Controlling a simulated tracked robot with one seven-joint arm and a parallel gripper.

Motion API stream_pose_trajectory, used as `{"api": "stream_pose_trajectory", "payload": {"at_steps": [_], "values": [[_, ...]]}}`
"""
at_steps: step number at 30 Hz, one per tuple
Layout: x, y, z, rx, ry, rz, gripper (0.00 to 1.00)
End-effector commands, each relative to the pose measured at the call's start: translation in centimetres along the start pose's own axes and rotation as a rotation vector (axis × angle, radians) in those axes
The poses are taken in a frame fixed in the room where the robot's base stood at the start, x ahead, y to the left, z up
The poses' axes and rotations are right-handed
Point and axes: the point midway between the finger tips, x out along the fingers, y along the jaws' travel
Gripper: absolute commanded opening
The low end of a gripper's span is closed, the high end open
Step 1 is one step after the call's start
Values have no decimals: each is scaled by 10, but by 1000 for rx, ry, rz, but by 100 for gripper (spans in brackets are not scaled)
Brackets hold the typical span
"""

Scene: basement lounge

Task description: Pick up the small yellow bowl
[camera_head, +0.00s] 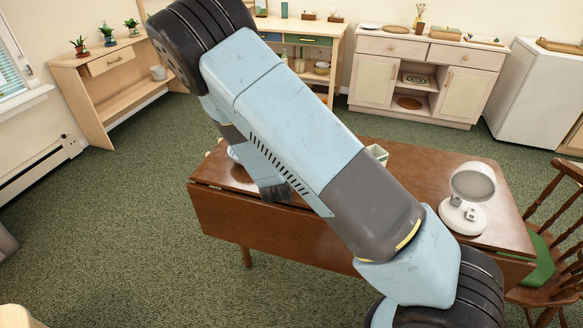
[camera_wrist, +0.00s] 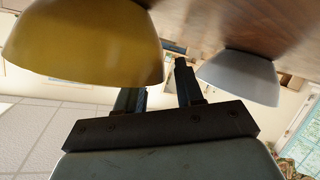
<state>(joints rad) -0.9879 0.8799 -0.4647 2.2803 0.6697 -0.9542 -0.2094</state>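The yellow bowl (camera_wrist: 85,45) is large and close at the upper left of the wrist view, which shows the scene upside down. It stands upright on the brown wooden table (camera_wrist: 275,25). My gripper (camera_wrist: 158,85) has its two fingers apart, with nothing seen clamped between them. The bowl's rim side covers the tip of the left finger in the picture; the right finger lies just beyond the bowl's edge. I cannot tell whether they touch. In the head view, my arm blocks much of the table (camera_head: 225,205), and I cannot make out the yellow bowl there.
A grey bowl (camera_wrist: 238,77) stands on the table to the right of my fingers in the wrist view. A white round-headed lamp-like object (camera_head: 465,212) stands on the table's right part. A wooden chair (camera_head: 550,250) is at the right. Green carpet lies open at the left.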

Motion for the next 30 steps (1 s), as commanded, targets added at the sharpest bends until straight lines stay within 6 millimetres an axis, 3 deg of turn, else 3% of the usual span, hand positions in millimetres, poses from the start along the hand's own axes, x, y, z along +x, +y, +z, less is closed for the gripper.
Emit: {"api": "stream_pose_trajectory", "payload": {"at_steps": [2,13,30], "values": [[0,0,0,0,0,0,35],[-1,-1,0,0,0,-1,0],[-1,-2,0,-1,0,-3,0]]}}
